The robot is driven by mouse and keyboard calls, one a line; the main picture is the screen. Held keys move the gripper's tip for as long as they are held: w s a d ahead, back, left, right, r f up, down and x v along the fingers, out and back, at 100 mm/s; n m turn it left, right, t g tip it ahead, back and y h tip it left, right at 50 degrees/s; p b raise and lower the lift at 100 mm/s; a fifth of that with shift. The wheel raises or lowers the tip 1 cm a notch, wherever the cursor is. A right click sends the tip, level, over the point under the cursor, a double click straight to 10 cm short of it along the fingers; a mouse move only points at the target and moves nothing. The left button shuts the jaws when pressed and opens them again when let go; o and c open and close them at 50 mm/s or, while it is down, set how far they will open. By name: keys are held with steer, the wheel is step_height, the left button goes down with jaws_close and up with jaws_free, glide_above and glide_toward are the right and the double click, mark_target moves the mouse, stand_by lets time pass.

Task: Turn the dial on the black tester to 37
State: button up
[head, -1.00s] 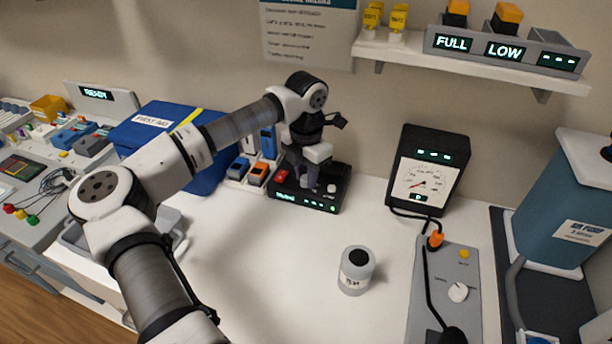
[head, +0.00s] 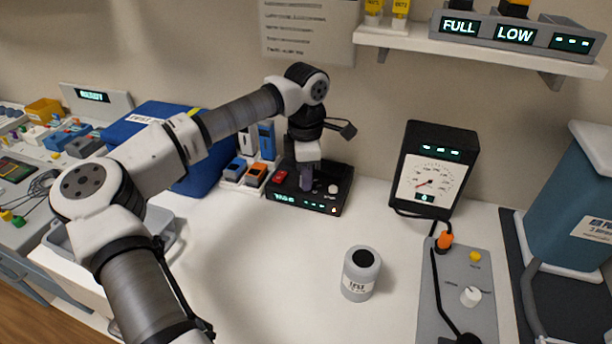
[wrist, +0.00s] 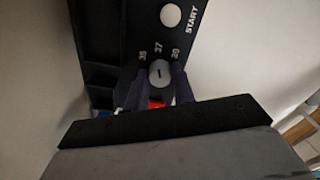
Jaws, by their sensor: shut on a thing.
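The black tester (head: 325,207) stands on the white counter near the back wall. In the wrist view its face (wrist: 115,35) shows a small pale round dial (wrist: 159,73) with a short dark mark. The mark looks roughly in line with 37, but the exact angle is hard to tell. My gripper (wrist: 157,80) is shut on the dial, with one dark finger on each side. In the head view my gripper (head: 305,180) reaches down onto the tester; the dial is hidden there.
A white START button (wrist: 171,15) sits beyond the dial. A red part (head: 281,176) is on the tester's left. The blue first-aid case (head: 150,125) and small coloured devices (head: 243,172) stand left. A grey jar (head: 361,284) and gauge box (head: 432,175) stand right. The counter's middle is clear.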

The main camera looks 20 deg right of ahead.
stand_by(0.3)
steer(key=o, duration=1)
step_height(320, 180, up, 14)
steer(key=shift+f+b, duration=0.1)
steer(key=shift+b, duration=0.75)
